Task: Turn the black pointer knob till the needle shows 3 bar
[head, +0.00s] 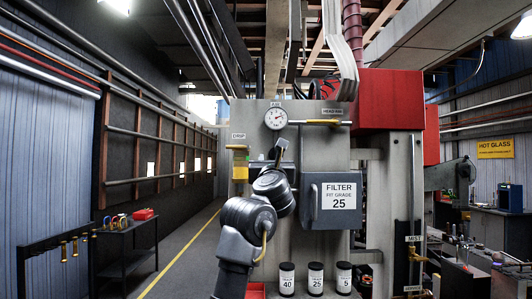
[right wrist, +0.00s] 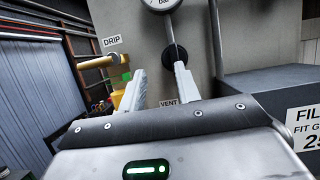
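The round white gauge (head: 276,118) sits high on the grey panel in the head view. Its needle is too small to read surely. Its lower edge shows in the right wrist view, marked "bar" (right wrist: 162,3). Below it, the black knob (right wrist: 175,53) is on the panel, beyond my right gripper's fingers (right wrist: 160,70). These fingers stand apart with nothing held between them, and the right fingertip is close to the knob; I cannot tell whether it touches. In the head view my right gripper (head: 281,148) is just below the gauge and hides the knob. My left gripper is out of view.
A yellow DRIP valve (head: 240,165) is left of my right gripper. The grey FILTER box (head: 310,205) juts out on the right. Several black-lidded jars (head: 315,279) stand below. The aisle on the left is clear.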

